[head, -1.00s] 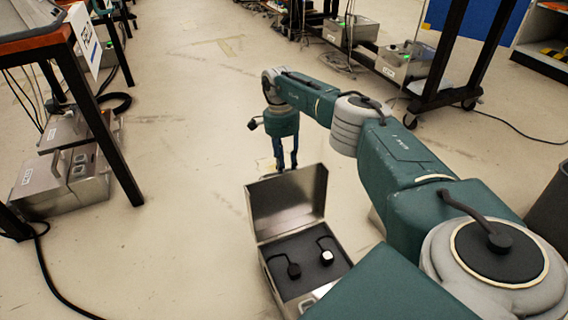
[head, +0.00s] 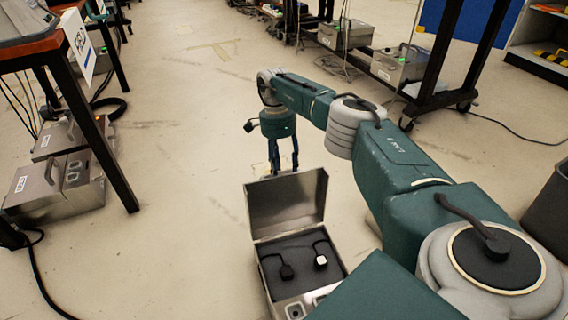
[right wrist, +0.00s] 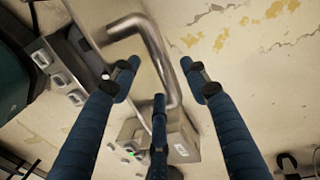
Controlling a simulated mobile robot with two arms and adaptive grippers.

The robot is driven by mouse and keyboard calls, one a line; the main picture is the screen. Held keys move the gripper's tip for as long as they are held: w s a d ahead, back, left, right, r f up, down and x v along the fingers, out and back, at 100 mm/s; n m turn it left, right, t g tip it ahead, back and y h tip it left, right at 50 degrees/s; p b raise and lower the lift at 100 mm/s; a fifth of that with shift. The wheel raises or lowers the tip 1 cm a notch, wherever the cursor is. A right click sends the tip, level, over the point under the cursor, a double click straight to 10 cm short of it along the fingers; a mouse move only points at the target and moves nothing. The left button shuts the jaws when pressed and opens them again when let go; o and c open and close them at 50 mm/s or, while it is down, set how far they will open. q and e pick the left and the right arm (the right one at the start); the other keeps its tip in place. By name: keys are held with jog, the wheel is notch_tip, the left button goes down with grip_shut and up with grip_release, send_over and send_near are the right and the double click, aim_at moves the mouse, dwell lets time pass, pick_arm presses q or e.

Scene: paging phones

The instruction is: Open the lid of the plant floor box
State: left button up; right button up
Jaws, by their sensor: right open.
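The metal plant floor box (head: 262,270) stands on the floor in the lower middle of the head view. Its lid (head: 285,203) stands up, open, on the far side of the box. Inside is dark foam with two small corded pieces, one dark (head: 286,271) and one white-faced (head: 320,262). My right gripper (head: 284,168) is open just behind the lid, its fingertips partly hidden by the lid's top edge. In the right wrist view its spread fingers (right wrist: 163,85) appear around a bent metal handle (right wrist: 160,45); contact cannot be told. My left gripper is not in view.
A table with metal cases (head: 60,185) below it stands on the left. A wheeled dark rack (head: 440,98) with metal boxes stands at the back right. A dark bin (head: 552,210) is at the right edge. Floor left of the box is clear, except for a cable.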

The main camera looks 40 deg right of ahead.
notch_tip(320, 180, up, 10)
jog(key=w, duration=0.1)
jog(key=shift+w+d, duration=0.35)
dwell(0.3)
